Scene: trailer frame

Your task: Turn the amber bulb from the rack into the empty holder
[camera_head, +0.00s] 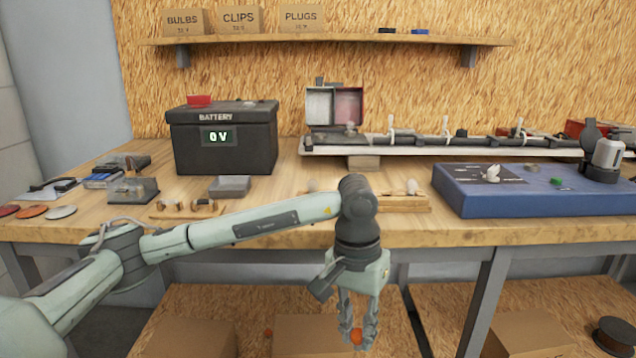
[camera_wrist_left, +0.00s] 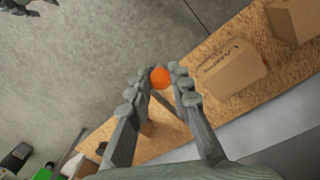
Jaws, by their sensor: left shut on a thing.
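My left gripper (camera_head: 357,338) hangs fingers-down in front of the bench's front edge, below the tabletop. It is shut on the amber bulb, a small orange ball between the fingertips in the left wrist view (camera_wrist_left: 159,77). The wooden rack (camera_head: 405,204) lies at the front of the bench, partly hidden behind my left wrist; pale bulbs (camera_head: 413,187) stand on it. A dark finger-like shape (camera_wrist_left: 28,5) at the wrist view's corner may be my right gripper.
A black battery (camera_head: 224,140) reading 0 V stands left of the trailer frame. A blue panel (camera_head: 535,190) lies at the right front. Small parts lie on the left of the bench. Cardboard boxes (camera_head: 195,338) sit on the lower shelf.

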